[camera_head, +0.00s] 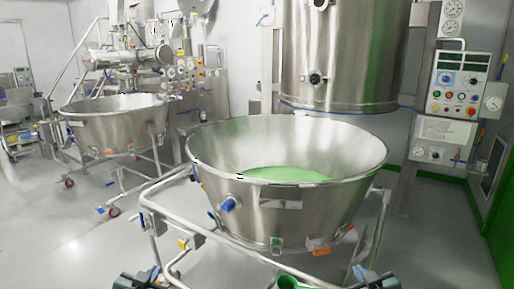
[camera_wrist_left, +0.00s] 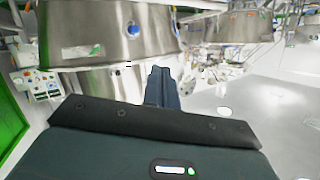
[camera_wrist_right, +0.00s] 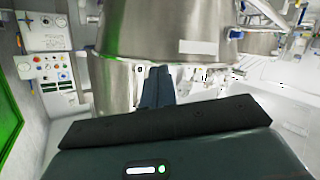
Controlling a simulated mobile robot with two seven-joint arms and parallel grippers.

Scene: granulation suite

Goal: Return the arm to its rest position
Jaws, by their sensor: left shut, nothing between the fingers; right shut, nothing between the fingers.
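My left gripper shows in the left wrist view (camera_wrist_left: 160,74), its dark fingers together and empty. My right gripper shows in the right wrist view (camera_wrist_right: 155,74), also shut with nothing between the fingers. In the head view only dark parts of my arms show at the bottom edge, one left and one right of the bowl's frame; the fingertips cannot be made out there. Both grippers point toward the steel bowl (camera_head: 290,208), which holds green material (camera_head: 285,174). No contact with the bowl can be seen.
The bowl sits in a tubular trolley frame (camera_head: 165,210). A steel vessel (camera_head: 345,60) hangs above it, with a control panel (camera_head: 460,85) at the right. A second bowl (camera_head: 115,128) stands back left. A green round object (camera_head: 288,283) is cut off at the bottom edge.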

